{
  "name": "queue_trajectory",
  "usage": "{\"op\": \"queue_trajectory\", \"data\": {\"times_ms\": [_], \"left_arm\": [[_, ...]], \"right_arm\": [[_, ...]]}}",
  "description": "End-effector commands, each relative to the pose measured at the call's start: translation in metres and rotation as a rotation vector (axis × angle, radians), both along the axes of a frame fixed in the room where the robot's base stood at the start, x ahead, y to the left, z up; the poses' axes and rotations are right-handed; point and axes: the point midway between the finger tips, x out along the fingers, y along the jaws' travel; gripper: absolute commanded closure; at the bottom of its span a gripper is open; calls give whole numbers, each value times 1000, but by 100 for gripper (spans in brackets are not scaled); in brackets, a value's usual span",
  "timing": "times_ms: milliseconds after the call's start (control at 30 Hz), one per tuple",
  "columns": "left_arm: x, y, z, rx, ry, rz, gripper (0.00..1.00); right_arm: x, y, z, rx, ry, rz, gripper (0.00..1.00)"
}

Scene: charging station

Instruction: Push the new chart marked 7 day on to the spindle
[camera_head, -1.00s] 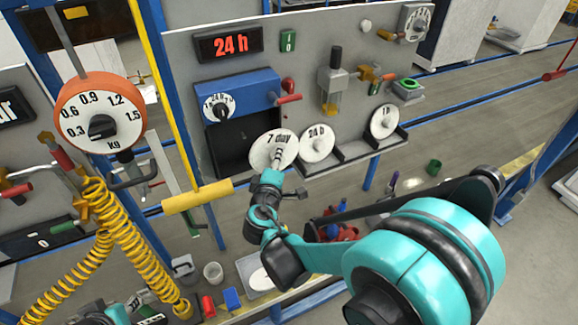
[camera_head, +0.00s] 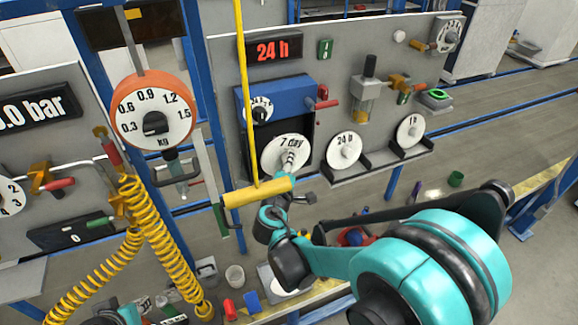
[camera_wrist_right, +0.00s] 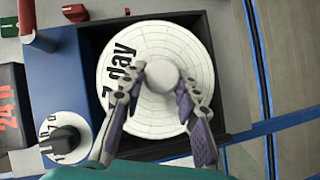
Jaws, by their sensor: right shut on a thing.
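The white round chart marked 7 day (camera_head: 270,155) is in front of the black recess below the blue recorder housing (camera_head: 285,97). My right gripper (camera_head: 289,160) is shut on the chart's pale centre knob. In the right wrist view the chart (camera_wrist_right: 122,112) faces me within the recess outline, and the fingers (camera_wrist_right: 161,84) grip either side of the knob (camera_wrist_right: 162,76). The spindle is hidden behind the chart, so I cannot tell whether they touch. My left gripper is not in view; only a bit of teal arm shows at the bottom left.
The 24 h chart (camera_head: 344,149) and 1 h chart (camera_head: 410,132) stand in dark holders right of the recess. A red-handled lever (camera_head: 322,104) juts from the housing's right side. A yellow bar (camera_head: 257,192) hangs just left of my right wrist.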

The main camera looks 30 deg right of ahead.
Motion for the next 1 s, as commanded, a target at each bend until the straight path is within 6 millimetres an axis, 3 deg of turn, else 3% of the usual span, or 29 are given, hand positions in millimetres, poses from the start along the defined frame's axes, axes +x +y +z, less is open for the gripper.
{"op": "queue_trajectory", "data": {"times_ms": [500,1000], "left_arm": [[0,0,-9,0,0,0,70],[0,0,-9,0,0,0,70]], "right_arm": [[45,-3,-1,0,0,-1,100],[48,-3,0,0,0,0,100]]}}
